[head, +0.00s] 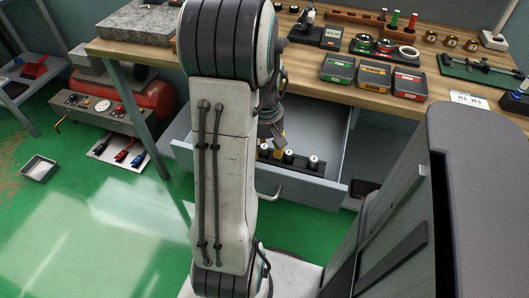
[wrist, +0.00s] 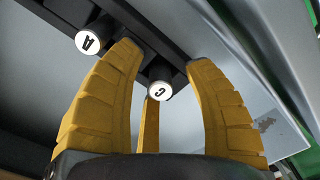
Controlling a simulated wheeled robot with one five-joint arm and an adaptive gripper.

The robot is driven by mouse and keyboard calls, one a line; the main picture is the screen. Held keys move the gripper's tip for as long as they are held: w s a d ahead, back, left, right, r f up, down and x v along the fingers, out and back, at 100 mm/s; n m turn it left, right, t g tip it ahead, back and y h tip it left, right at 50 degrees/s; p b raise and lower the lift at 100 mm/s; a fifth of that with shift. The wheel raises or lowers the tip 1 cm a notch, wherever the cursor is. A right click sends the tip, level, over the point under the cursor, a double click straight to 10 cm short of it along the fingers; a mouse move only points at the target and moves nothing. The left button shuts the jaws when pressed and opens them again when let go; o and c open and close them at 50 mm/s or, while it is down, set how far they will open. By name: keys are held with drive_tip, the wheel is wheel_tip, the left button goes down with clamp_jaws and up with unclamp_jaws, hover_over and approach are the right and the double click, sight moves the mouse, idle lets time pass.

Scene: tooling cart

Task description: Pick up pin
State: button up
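Pins with round white tops stand in a dark rack (head: 301,168) inside the open drawer. In the wrist view, a pin marked "C" (wrist: 160,90) shows in the gap between the fingers of my gripper (wrist: 160,58). A pin marked "A" (wrist: 88,41) stands to its left, outside the left finger. My gripper's yellow fingers are spread apart, with a third finger showing just below the C pin; I cannot tell whether any finger touches it. In the head view, my arm partly hides my gripper (head: 279,143) and the rack.
The grey drawer (head: 318,191) is pulled out beneath the wooden workbench (head: 300,84), and its walls surround the rack. Green, orange and red bins (head: 373,75) stand on the bench above. A red compressor (head: 140,96) is at the left. Green floor (head: 110,220) is clear at front left.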

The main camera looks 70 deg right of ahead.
clamp_jaws()
idle(0.5)
